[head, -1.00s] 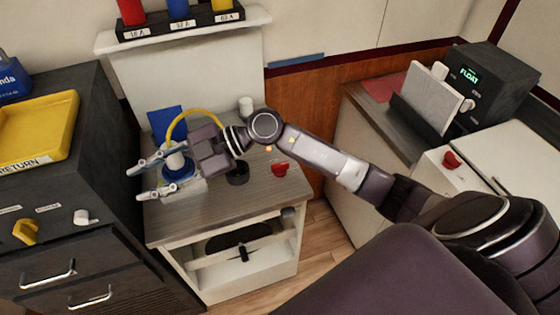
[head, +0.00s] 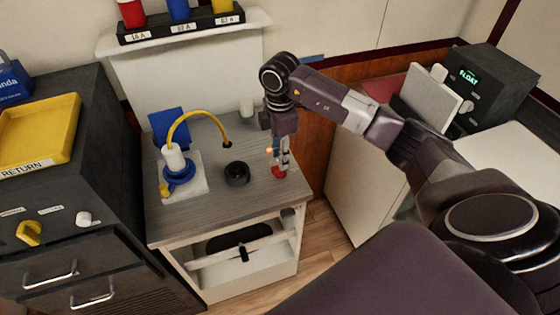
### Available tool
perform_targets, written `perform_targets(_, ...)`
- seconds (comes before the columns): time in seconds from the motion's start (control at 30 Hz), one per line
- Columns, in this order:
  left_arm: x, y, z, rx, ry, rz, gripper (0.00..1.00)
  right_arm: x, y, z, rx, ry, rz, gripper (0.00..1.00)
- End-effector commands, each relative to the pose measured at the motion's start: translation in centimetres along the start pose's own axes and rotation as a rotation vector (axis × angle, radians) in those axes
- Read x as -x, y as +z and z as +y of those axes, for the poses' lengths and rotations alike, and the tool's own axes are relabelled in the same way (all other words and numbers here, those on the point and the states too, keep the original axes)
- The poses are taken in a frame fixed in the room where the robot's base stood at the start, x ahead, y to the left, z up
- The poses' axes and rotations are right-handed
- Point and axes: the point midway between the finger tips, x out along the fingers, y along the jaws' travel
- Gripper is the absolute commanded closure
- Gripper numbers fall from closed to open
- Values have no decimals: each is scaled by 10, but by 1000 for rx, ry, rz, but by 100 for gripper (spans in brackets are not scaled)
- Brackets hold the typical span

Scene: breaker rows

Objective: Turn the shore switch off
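No label reading "shore" is legible, so I cannot tell by name which control is the shore switch. A red knob (head: 279,173) sits on the grey counter top (head: 215,215), near its right edge. My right gripper (head: 281,165) points down at this red knob from above, its fingertips at or just above it and partly covering it. Whether the fingers are closed on it is too small to tell. A blue round connector with a white plug (head: 176,166) and a yellow cable (head: 197,114) stands on a pale plate at the counter's left. My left gripper is out of view.
A black round socket (head: 237,173) and a white cup-like piece (head: 246,107) are on the counter. A dark cabinet at left has a yellow knob (head: 29,232), a white knob (head: 83,218) and a yellow tray (head: 72,108). A box (head: 490,82) reading FLOAT stands at right.

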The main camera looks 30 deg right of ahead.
Motion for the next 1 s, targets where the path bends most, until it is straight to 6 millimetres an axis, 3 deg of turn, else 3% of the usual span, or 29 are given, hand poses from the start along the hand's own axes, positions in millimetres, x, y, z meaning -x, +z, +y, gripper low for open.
perform_targets(0.23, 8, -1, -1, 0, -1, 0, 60, -30, -1, -1, 2, -2, 2, 71)
perform_targets(0.57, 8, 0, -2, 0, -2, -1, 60, -36, -1, 0, 3, 1, 3, 71)
perform_targets(0.83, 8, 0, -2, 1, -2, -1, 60, -35, -1, 0, 3, 1, 3, 100)
perform_targets(1.0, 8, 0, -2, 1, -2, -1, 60, -35, -1, 0, 3, 1, 3, 100)
